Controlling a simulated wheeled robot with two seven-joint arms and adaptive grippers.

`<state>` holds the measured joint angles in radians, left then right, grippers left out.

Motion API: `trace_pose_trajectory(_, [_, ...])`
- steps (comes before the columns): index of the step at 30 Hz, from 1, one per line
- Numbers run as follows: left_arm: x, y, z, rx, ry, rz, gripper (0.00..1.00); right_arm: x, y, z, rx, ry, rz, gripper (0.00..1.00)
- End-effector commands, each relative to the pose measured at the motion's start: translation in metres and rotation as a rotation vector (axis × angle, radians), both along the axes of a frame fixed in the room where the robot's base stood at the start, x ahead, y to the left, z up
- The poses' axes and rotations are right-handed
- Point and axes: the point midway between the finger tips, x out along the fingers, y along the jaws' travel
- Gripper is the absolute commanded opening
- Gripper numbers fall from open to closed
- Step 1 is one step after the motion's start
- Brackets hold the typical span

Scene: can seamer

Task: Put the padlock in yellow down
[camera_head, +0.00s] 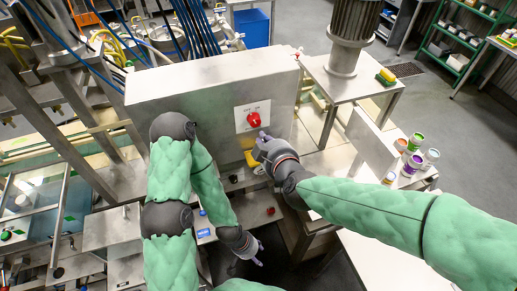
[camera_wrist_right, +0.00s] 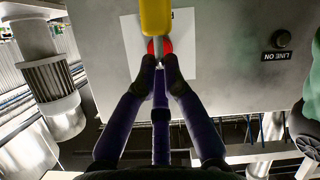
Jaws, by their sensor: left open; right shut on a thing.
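The yellow padlock (camera_head: 250,158) hangs just below my right gripper (camera_head: 262,143) in the head view, in front of the steel cabinet's face. In the right wrist view, its yellow body (camera_wrist_right: 157,17) is at the top and its grey shackle reaches down between the fingertips of my right gripper (camera_wrist_right: 160,66). That gripper is shut on the padlock. The red rotary switch (camera_head: 254,119) on its white plate is just above the gripper; it shows red behind the shackle (camera_wrist_right: 153,46). I cannot tell whether the shackle touches it. My left gripper (camera_head: 252,251) is open and empty, low in the head view.
The steel cabinet (camera_head: 190,92) stands in front of me. A worktop at the right carries several paint-like cups (camera_head: 412,163). A yellow-green sponge (camera_head: 386,76) lies on the raised steel stand. A "LINE ON" button (camera_wrist_right: 281,38) is on the cabinet face.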

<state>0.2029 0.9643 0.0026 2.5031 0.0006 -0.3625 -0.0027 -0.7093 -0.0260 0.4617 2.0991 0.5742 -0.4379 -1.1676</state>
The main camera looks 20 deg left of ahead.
Motion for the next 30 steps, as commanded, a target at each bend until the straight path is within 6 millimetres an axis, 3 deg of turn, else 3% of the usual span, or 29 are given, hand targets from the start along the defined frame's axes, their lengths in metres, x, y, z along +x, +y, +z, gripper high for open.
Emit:
trace_pose_trajectory(6, [0.000, 0.000, -0.008, 0.000, 0.000, 0.000, 0.54, 0.030, 0.017, -0.037, -0.003, 0.001, -0.001, 0.00])
trace_pose_trajectory(12, [0.000, 0.000, -0.008, 0.000, 0.000, 0.000, 0.54, 0.044, 0.025, -0.054, 0.001, 0.000, -0.001, 0.00])
trace_pose_trajectory(17, [0.000, 0.000, -0.008, 0.000, -0.001, 0.000, 0.54, 0.048, 0.028, -0.060, 0.000, 0.000, 0.000, 0.00])
trace_pose_trajectory(24, [0.000, 0.000, -0.010, 0.000, -0.001, 0.000, 0.54, 0.050, 0.028, -0.090, -0.001, 0.001, -0.001, 0.00])
trace_pose_trajectory(30, [0.000, 0.000, -0.010, 0.000, -0.001, 0.000, 0.54, 0.050, 0.029, -0.092, 0.002, -0.001, 0.000, 0.00])
